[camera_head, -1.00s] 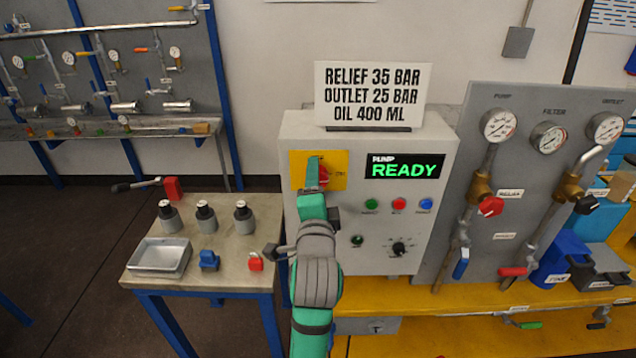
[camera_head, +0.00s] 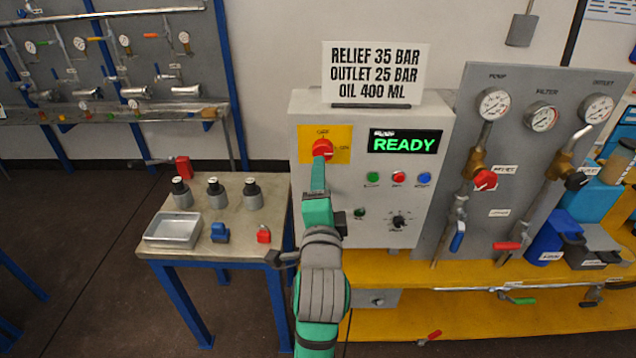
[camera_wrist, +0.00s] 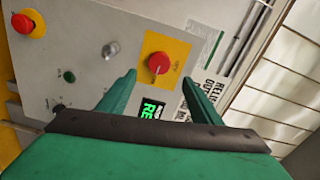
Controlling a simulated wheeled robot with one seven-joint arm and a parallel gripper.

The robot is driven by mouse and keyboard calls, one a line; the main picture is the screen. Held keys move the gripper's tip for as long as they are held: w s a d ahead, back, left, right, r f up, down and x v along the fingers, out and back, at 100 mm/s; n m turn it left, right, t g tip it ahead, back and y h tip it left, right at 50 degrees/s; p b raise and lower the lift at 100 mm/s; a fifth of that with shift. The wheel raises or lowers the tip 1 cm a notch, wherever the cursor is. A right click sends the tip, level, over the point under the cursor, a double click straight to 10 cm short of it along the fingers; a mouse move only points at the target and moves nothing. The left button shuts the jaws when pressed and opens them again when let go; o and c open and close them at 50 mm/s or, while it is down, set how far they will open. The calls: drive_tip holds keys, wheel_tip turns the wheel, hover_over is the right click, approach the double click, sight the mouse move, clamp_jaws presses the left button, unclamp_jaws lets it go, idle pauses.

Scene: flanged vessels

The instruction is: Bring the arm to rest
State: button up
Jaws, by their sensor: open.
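My gripper (camera_head: 319,176) is green and sits in front of the grey control cabinet, just below the red rotary switch (camera_head: 322,149) on its yellow plate. In the wrist view my gripper (camera_wrist: 160,90) is open, with its two fingers apart and nothing between them. The red switch (camera_wrist: 159,63) shows beyond the fingertips, and a gap appears to separate them from it. In the head view the fingers overlap edge-on, so the exact distance is hard to tell. My arm reaches up from the bottom of the head view.
The cabinet's green display (camera_head: 404,142) reads READY. A bench (camera_head: 220,240) at left holds a metal tray (camera_head: 172,229), several bottles, and blue and red padlocks. A gauge panel (camera_head: 530,150) with valves stands at right above a yellow bench (camera_head: 470,268). Dark floor is open at left.

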drive_tip(key=shift+w, duration=0.1)
drive_tip(key=s+d+f+n+g, duration=0.1)
drive_tip(key=s+f+n, duration=0.3)
drive_tip(key=s+f, duration=0.55)
drive_tip(key=s+d+f+n, duration=0.1)
drive_tip(key=s+f+n, duration=0.4)
drive_tip(key=f, duration=1)
drive_tip(key=s+a+f+n, duration=0.1)
drive_tip(key=s+f+n, duration=0.2)
drive_tip(key=s, duration=1.1)
drive_tip(key=s+a+f+n+g, duration=0.1)
drive_tip(key=s+f+n, duration=0.3)
drive_tip(key=s, duration=1.1)
drive_tip(key=shift+s+a+f+g, duration=0.15)
drive_tip(key=shift+a+f+g, duration=0.15)
drive_tip(key=shift+a, duration=0.05)
drive_tip(key=shift+w, duration=0.2)
drive_tip(key=shift+s+a, duration=0.1)
